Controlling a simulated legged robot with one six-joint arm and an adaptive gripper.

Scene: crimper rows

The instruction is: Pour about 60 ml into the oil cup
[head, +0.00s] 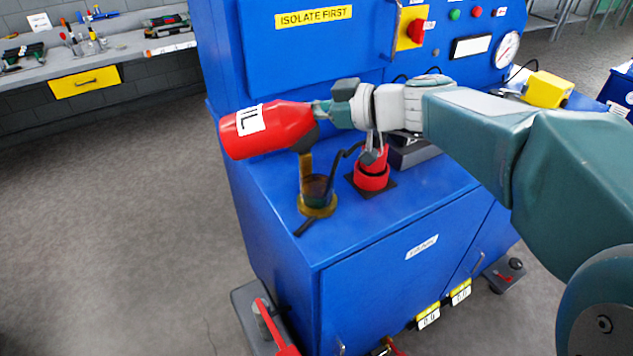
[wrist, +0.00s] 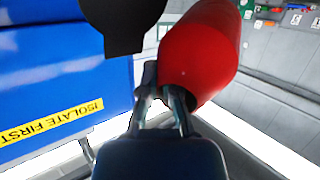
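A red bottle (head: 268,130) with a white label ending in "IL" is tilted nearly on its side above the blue cabinet top. My gripper (head: 326,113) is shut on it; in the wrist view the fingers (wrist: 168,100) press against the red bottle (wrist: 200,50). The bottle's dark end (head: 303,142) points down and right. The oil cup (head: 317,204), with a brass-coloured base and dark contents, stands below this end. An amber-brown streak (head: 305,165) runs from the bottle's dark end into the cup. The exact liquid level cannot be read.
A red fitting (head: 371,175) on a black square plate stands right of the cup, with a black lever or hose between. The blue cabinet (head: 390,270) has an upright panel behind, marked "ISOLATE FIRST" (head: 313,17). A grey workbench (head: 110,48) with tools is at the back left.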

